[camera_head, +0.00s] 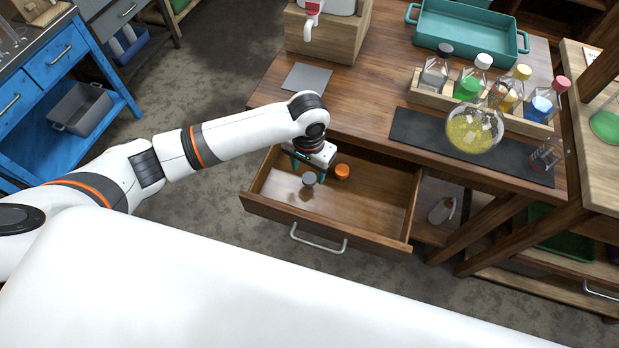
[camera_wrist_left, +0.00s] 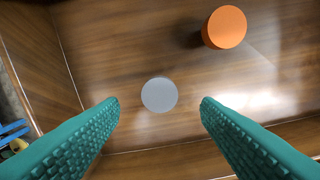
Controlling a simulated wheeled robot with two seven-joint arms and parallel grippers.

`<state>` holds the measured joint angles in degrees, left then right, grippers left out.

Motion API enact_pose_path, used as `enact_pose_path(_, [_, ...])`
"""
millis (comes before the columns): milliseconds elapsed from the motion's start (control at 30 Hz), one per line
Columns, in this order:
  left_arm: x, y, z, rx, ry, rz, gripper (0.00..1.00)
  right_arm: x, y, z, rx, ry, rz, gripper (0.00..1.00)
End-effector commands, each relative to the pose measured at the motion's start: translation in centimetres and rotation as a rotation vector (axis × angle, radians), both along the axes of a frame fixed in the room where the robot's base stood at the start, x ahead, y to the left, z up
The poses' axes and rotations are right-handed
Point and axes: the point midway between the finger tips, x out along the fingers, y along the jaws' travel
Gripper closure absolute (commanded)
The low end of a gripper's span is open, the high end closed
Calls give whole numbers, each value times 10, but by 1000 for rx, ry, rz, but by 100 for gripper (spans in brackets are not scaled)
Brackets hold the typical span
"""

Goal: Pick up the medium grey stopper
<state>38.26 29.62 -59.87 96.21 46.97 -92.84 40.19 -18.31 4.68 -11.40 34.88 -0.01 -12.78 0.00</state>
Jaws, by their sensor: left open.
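The medium grey stopper (camera_head: 309,178) lies in the open drawer. In the left wrist view the grey stopper (camera_wrist_left: 159,95) shows as a light grey disc between and beyond my two green fingertips. My left gripper (camera_head: 302,170) is over the left part of the drawer, pointing down. Its fingers are wide apart and empty, and they also show in the left wrist view (camera_wrist_left: 160,108). An orange stopper (camera_head: 342,172) lies to the right of the grey one, and it also shows in the left wrist view (camera_wrist_left: 226,27). My right gripper is not seen.
The wooden drawer (camera_head: 380,205) is pulled out, and its walls surround the stoppers. Above it, the table carries a dark mat (camera_head: 415,130), a round flask with yellow liquid (camera_head: 472,136), several bottles in a wooden rack and a teal tray (camera_head: 470,22). The drawer's right half is empty.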

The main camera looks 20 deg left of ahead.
Motion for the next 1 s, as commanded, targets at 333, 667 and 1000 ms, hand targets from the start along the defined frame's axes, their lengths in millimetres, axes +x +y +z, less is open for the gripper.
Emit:
enact_pose_path(333, [2, 0, -41, 1, 3, 0, 42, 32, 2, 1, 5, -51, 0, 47])
enact_pose_path(667, [3, 0, -56, 0, -1, -2, 42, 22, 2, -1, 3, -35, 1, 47])
enact_pose_path(1000, [3, 0, -56, 0, -1, -2, 88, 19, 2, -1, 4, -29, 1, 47])
